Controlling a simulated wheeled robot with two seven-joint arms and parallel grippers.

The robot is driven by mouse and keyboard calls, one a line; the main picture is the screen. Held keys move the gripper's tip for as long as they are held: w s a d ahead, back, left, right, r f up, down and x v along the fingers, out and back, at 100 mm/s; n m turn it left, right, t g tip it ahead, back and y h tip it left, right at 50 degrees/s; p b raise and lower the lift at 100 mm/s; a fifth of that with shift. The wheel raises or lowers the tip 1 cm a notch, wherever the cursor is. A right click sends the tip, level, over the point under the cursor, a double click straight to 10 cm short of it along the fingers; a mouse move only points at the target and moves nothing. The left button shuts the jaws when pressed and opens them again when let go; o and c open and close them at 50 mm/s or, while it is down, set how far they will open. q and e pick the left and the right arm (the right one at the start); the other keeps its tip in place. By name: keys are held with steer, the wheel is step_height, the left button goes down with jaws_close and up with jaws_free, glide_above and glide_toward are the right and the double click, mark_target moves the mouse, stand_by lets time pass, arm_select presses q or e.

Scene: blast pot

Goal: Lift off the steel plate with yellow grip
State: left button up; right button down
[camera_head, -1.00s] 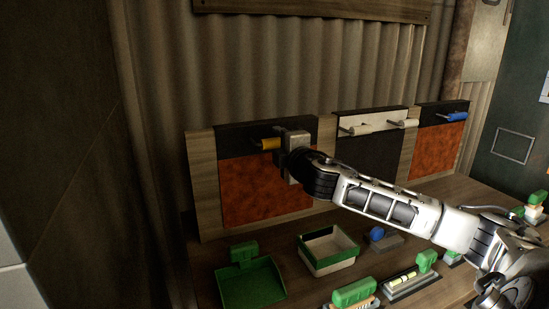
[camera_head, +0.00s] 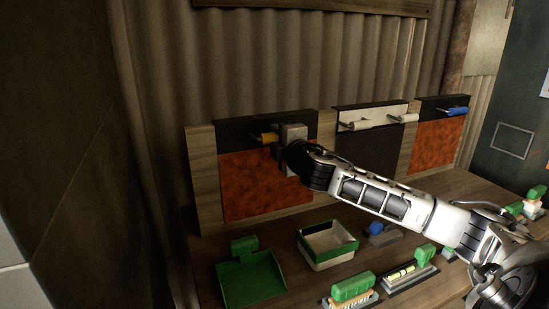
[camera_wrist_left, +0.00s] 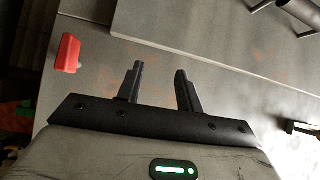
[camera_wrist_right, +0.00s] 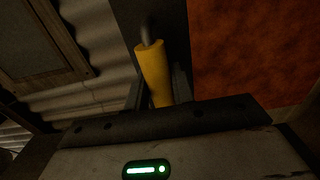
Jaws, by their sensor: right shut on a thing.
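The plate with the yellow grip (camera_head: 268,138) stands upright at the left of a wooden rack. It has a dark upper strip and a rusty orange lower face (camera_head: 262,188). My right gripper (camera_head: 280,138) is shut on the yellow grip, reaching in from the right and hiding part of the plate's right side. In the right wrist view the grip (camera_wrist_right: 154,72) runs between the two fingers, with a thin metal rod at its far end. My left gripper (camera_wrist_left: 158,76) is open and empty over a grey surface, and it is out of the head view.
A green dustpan (camera_head: 252,278), a green-rimmed box (camera_head: 328,258) and several green-handled tools lie in front. A red object (camera_wrist_left: 68,52) lies near my left gripper.

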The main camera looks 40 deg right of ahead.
steer(key=shift+r+p, duration=0.45)
steer(key=shift+r, duration=1.35)
steer(key=b+v, duration=0.5)
steer(key=v, duration=0.5)
steer(key=shift+f, duration=0.2)
stand_by(0.3)
